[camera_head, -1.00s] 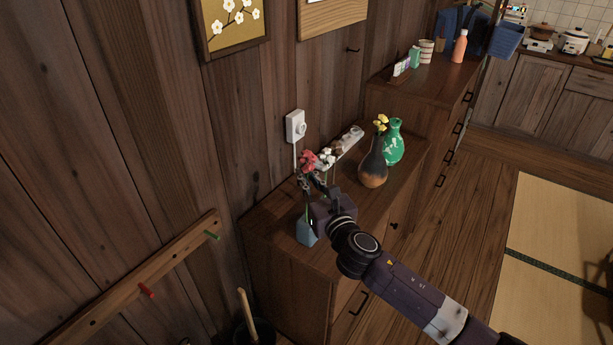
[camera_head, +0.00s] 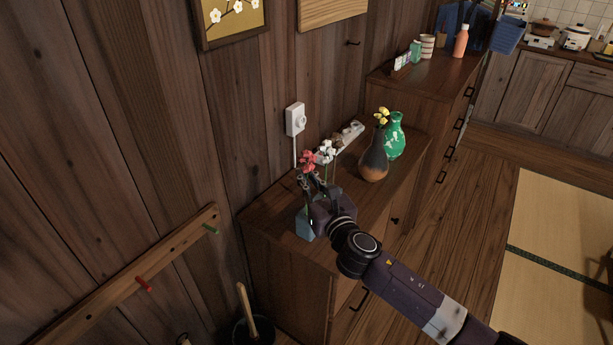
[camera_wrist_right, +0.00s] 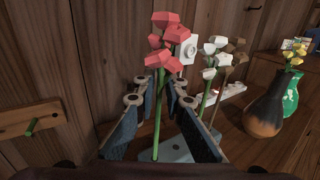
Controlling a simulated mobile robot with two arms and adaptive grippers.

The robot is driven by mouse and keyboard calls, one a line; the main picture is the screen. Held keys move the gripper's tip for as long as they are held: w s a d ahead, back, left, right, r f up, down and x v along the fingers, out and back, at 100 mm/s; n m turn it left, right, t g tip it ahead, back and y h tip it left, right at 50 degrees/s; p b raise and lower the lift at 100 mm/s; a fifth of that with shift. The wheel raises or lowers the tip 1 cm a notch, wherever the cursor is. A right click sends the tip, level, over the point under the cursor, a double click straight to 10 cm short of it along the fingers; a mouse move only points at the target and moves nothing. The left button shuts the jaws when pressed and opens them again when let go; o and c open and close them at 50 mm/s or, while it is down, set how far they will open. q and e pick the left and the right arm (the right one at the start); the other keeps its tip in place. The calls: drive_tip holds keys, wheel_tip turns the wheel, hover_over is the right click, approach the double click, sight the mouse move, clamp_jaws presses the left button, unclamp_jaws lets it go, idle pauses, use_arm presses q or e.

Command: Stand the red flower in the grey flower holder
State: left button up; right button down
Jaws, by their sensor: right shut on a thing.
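The red flower (camera_head: 308,161) is upright, its green stem between the fingers of my right gripper (camera_head: 312,184). In the right wrist view the red flower (camera_wrist_right: 168,38) rises above the fingers, which are shut on its stem. The blue-grey flower holder (camera_head: 304,223) stands on the near end of the wooden cabinet, partly hidden by the gripper. Its top (camera_wrist_right: 172,149) shows below the fingers in the wrist view, with a small dark hole. The lower stem reaches down over this top; I cannot tell whether it is inside a hole. My left gripper is not in view.
A white flower (camera_head: 327,150) and a brown one (camera_wrist_right: 236,52) stand close to the right of the red flower. A dark vase (camera_head: 373,160) and a green vase (camera_head: 395,137) stand farther along the cabinet. The wooden wall with a white outlet (camera_head: 296,119) is close behind.

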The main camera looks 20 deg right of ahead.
drive_tip(key=shift+f+b, duration=0.65)
drive_tip(key=shift+f, duration=0.25)
drive_tip(key=c, duration=1.9)
unclamp_jaws()
drive_tip(key=s+d, duration=0.1)
drive_tip(key=s, duration=1.1)
